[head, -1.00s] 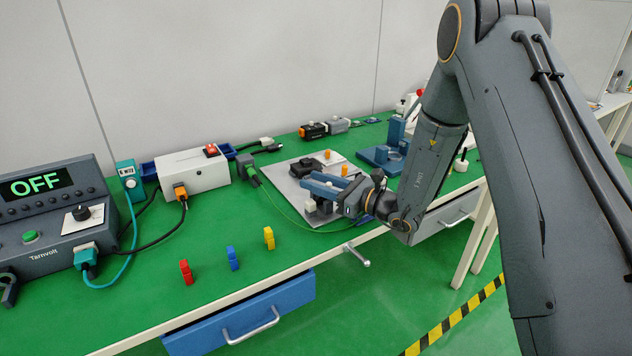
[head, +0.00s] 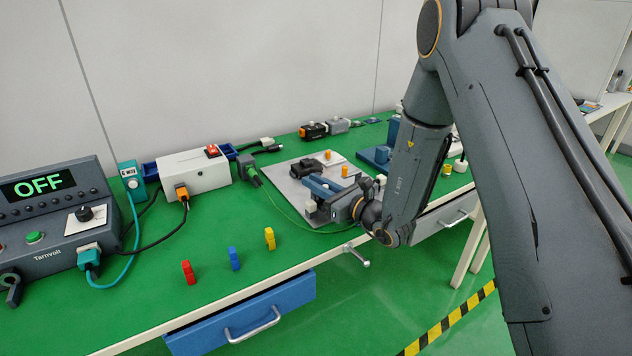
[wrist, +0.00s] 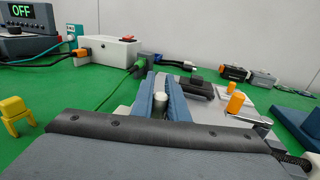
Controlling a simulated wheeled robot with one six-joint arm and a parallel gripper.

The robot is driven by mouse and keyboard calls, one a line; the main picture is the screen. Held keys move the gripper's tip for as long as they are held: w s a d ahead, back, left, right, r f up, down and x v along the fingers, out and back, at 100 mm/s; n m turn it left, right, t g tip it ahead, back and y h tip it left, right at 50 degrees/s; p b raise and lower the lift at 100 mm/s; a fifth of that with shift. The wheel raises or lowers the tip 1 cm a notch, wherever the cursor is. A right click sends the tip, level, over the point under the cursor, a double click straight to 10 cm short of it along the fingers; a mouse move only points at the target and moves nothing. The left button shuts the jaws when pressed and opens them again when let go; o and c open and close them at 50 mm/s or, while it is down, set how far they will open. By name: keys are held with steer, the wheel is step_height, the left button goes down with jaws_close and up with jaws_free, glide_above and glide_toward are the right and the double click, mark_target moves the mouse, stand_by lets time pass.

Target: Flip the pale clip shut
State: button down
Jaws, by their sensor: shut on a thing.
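My gripper (head: 320,186) has blue fingers and reaches over the grey plate (head: 283,181) near the front edge of the green bench. In the wrist view its fingers (wrist: 159,82) stand on both sides of a pale, round-topped piece (wrist: 160,98), which looks like the handle of the pale clip, and are shut on it. A pale block (head: 311,206) shows just below the fingers in the head view; I cannot tell whether it is part of the same clip. The fingers and wrist hide most of the clip, so its angle is unclear.
A black part (head: 305,168) and orange-topped pieces (head: 345,171) stand on the plate. A green cable (head: 280,207) runs across the bench on its left. Yellow (head: 269,239), blue (head: 233,258) and red (head: 188,272) pieces stand at the front left. A metal lever (head: 357,255) sticks out at the edge.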

steer(key=shift+t, duration=0.3)
steer(key=c, duration=1.7)
jaws_free()
steer(key=shift+a, duration=0.1)
steer(key=shift+c, duration=0.2)
steer(key=shift+s, duration=0.1)
steer(key=b+v, duration=0.1)
steer(key=v, duration=0.6)
steer(key=shift+s+d+r, duration=0.1)
steer(key=shift+s+d, duration=0.15)
